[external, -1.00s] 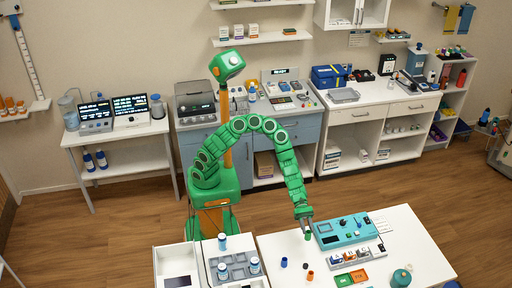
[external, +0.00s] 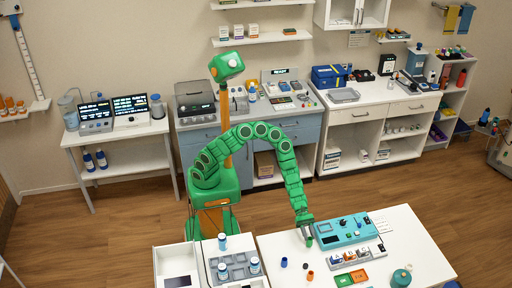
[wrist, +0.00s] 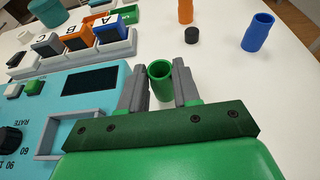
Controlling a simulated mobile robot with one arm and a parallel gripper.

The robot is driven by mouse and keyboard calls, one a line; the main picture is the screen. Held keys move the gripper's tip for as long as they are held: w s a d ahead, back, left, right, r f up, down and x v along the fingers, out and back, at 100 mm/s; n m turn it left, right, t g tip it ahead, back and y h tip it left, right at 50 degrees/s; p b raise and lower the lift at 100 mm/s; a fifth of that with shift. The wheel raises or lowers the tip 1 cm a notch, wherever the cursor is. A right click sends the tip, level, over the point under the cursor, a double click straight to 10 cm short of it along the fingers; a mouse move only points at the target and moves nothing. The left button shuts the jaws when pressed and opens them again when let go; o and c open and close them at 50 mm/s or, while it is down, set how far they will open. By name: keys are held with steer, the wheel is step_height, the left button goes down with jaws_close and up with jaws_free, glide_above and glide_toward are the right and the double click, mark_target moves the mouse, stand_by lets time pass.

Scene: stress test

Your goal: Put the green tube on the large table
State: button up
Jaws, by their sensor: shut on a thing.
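The green tube (external: 309,243) is a short, hollow cylinder. It stands out between the two grey fingers of my gripper (external: 306,232) in the external view. In the wrist view the tube (wrist: 160,83) shows its open end, with one finger of my gripper (wrist: 160,92) on each side, shut on it. The tube is over the near left part of the white large table (external: 428,250), just left of the teal device. I cannot tell whether its lower end touches the tabletop.
The teal device (external: 345,230) with a dial and dark screen is close on the right. A blue tube (external: 284,262), a black cap (external: 305,265) and an orange tube (external: 310,276) stand nearby. Lettered blocks (wrist: 78,38) sit in a holder beyond the device.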

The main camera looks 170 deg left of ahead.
steer(key=shift+f, duration=0.6)
steer(key=shift+f, duration=0.1)
steer(key=o, duration=1)
steer(key=shift+s+r, duration=0.3)
steer(key=shift+s, duration=0.05)
steer(key=shift+v, duration=5.65)
